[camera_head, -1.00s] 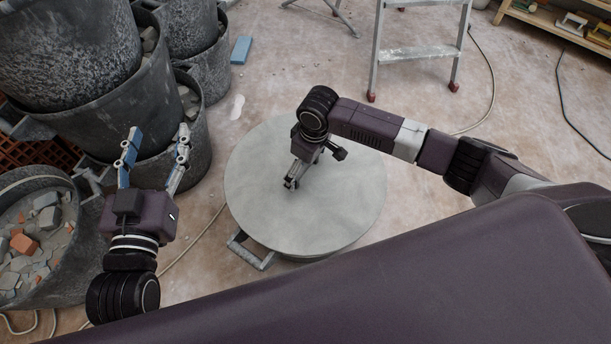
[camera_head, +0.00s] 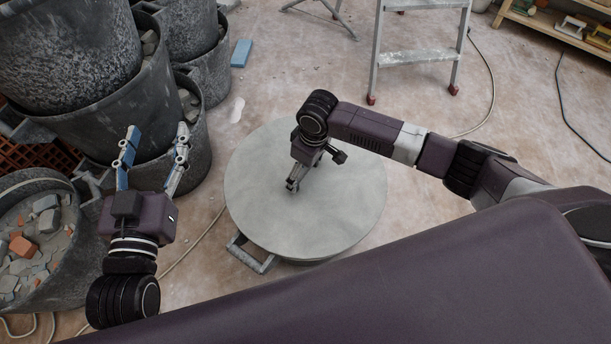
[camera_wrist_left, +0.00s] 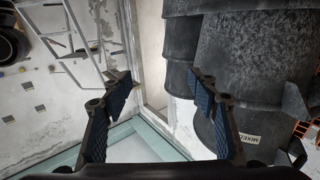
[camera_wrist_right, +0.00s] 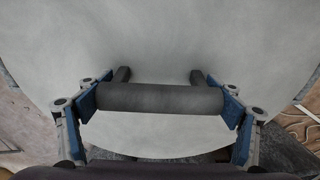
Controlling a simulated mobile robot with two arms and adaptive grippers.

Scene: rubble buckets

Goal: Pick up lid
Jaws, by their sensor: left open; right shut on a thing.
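A round grey lid (camera_head: 345,215) sits at the middle of the head view, over a bucket whose handle (camera_head: 252,254) sticks out below its left edge. My right gripper (camera_head: 292,186) points down at the lid's middle. In the right wrist view my right gripper (camera_wrist_right: 160,106) is shut on the lid's dark bar handle (camera_wrist_right: 160,97), with a blue pad at each end of the bar. The lid's grey top (camera_wrist_right: 160,40) fills most of that view. My left gripper (camera_head: 152,150) is open and empty, left of the lid, close to the stacked buckets.
Stacked dark buckets (camera_head: 70,60) stand at the upper left. A bucket of rubble (camera_head: 35,240) stands at the left edge. A stepladder (camera_head: 418,55) stands behind the lid, and a shelf (camera_head: 560,28) at the upper right. A blue block (camera_head: 241,53) lies on the floor.

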